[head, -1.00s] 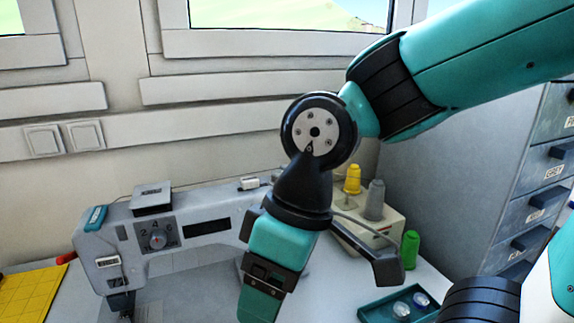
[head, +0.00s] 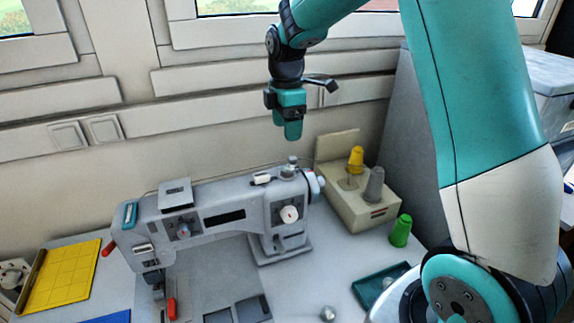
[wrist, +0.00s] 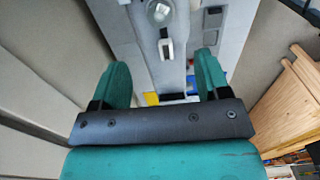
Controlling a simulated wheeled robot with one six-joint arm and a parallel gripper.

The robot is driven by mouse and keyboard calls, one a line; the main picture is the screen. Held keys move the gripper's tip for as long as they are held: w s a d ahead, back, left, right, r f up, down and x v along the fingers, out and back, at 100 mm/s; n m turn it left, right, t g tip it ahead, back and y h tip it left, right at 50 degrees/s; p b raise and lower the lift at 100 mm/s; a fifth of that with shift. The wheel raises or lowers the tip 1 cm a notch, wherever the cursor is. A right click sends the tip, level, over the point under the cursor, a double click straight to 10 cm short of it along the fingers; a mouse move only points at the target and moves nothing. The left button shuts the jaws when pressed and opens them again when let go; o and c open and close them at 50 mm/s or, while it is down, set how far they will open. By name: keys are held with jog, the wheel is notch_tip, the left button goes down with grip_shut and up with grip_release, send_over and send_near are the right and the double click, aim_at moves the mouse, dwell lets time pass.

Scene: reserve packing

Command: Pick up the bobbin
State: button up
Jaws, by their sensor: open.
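My gripper (head: 292,130) hangs fingers down above the right end of the sewing machine (head: 225,207). It is open and empty; in the wrist view its two green fingers (wrist: 163,64) are apart over the machine's top. A small round silver piece (head: 327,313), which looks like a bobbin, lies on the table at the bottom edge of the head view, well below my gripper. Another round metal piece (head: 290,170) sits on top of the machine, and it also shows in the wrist view (wrist: 160,12). I cannot tell which is the task's bobbin.
A teal tray (head: 366,291) lies at the right, partly hidden by my arm. Grey (head: 374,185) and yellow (head: 356,159) spools stand at a beige box (head: 360,210). A green spool (head: 401,231) stands beside it. A yellow mat (head: 62,275) lies left.

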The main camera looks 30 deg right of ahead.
jog(key=p, duration=0.2)
send_over(287, 170)
jog(key=f, duration=0.6)
jog(key=shift+w+d+f, duration=0.15)
jog(key=shift+w+d, duration=0.05)
jog(key=shift+w, duration=0.2)
jog(key=shift+d+f+p, duration=0.1)
jog(key=shift+f+p, duration=1.05)
jog(key=shift+f, duration=1.5)
jog(key=c, duration=1.1)
jog(key=shift+o, duration=0.2)
jog(key=shift+r, duration=0.15)
